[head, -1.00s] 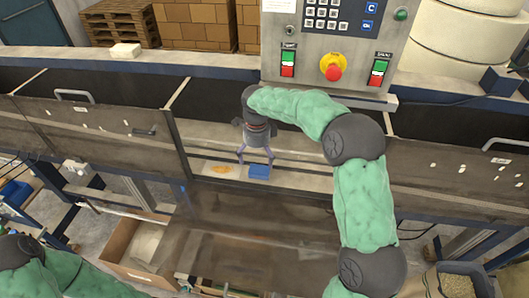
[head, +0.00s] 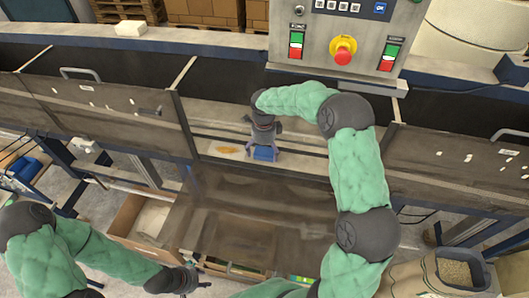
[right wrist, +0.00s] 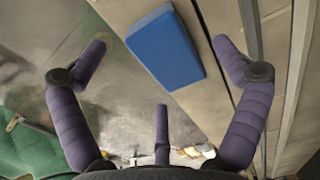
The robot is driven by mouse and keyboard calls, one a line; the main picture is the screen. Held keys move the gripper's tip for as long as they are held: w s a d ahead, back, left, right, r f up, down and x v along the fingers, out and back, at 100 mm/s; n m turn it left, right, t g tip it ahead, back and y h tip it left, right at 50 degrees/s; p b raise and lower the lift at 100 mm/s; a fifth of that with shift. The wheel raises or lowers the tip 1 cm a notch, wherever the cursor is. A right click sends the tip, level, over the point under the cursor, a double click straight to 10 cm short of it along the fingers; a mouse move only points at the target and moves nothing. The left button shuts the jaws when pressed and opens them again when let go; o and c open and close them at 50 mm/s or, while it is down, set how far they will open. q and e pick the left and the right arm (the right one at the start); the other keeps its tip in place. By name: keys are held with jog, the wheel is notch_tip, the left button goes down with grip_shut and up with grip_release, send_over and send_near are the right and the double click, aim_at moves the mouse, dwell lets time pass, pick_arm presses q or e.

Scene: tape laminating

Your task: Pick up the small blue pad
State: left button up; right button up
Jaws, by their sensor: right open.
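The small blue pad (head: 264,154) lies on the pale ledge of the machine opening in the head view. In the right wrist view the blue pad (right wrist: 165,48) is a plain blue block, slightly turned, between and beyond the finger tips. My right gripper (head: 263,147) is over the pad, its fingers on either side of it. In the right wrist view my right gripper (right wrist: 161,47) is open with a wide gap; whether it touches the pad is unclear. My left gripper (head: 197,283) is low in the head view, away from the pad; its fingers are too small to read.
An orange item (head: 229,150) lies on the ledge left of the pad. A control panel with a red button (head: 343,50) stands behind my right arm. A see-through cover (head: 265,215) is in front of the ledge, and an open cardboard box (head: 140,225) stands below.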

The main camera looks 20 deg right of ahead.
jog(key=shift+f, duration=0.75)
jog(key=shift+s+f, duration=0.1)
jog(key=c, duration=1.2)
jog(key=shift+s+a+f, duration=0.1)
jog(key=shift+s+f, duration=0.1)
jog(key=shift+f, duration=0.05)
jog(key=shift+c, duration=0.2)
jog(key=shift+r, duration=0.25)
jog(key=shift+c, duration=0.5)
notch_tip(320, 180, up, 4)
jog(key=shift+w+a+f, duration=0.15)
jog(key=shift+f, duration=0.1)
jog(key=shift+c, duration=0.2)
jog(key=s+a+r+b, duration=0.3)
jog(key=s+a+r, duration=0.5)
jog(key=a+r, duration=0.1)
jog(key=shift+a+r, duration=0.4)
jog(key=shift+a, duration=0.45)
